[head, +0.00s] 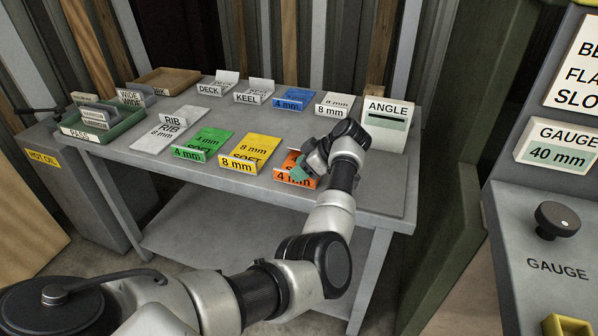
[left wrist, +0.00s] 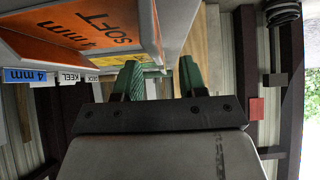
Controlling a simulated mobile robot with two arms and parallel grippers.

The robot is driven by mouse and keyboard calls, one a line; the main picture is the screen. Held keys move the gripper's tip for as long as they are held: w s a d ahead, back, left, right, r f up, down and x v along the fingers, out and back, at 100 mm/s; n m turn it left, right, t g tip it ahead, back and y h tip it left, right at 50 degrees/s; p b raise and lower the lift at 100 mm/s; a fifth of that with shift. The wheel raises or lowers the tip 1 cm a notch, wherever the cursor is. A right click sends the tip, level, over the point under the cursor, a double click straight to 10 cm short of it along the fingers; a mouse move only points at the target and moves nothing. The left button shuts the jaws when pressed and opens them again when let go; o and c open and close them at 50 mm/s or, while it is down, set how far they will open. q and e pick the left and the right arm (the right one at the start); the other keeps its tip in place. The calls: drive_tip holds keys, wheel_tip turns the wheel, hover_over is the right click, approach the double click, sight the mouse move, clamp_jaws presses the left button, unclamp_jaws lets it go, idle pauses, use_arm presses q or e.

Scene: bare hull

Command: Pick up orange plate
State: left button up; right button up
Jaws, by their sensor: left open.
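The orange plate (head: 288,166), marked "4 mm", stands near the front right of the grey bench and is partly hidden behind my left gripper (head: 303,169). In the left wrist view the orange plate (left wrist: 95,27), marked "SOFT 4 mm", fills the upper left, close and turned on its side. There my left gripper (left wrist: 160,77) shows two green fingers spread apart with nothing visible held between them. The plate lies beside the left finger; I cannot tell whether they touch. My right gripper is not in view.
Yellow (head: 250,151) and green (head: 203,144) plates stand left of it on the bench (head: 270,205). Blue (head: 294,98) and white plates line the back. An ANGLE box (head: 387,122) stands at the right. A green tray (head: 105,127) is at far left.

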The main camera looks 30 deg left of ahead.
use_arm(q)
drive_tip(key=x, duration=0.4)
drive_tip(key=shift+w, duration=0.2)
drive_tip(key=shift+d, duration=0.1)
clamp_jaws()
drive_tip(key=shift+r, duration=0.15)
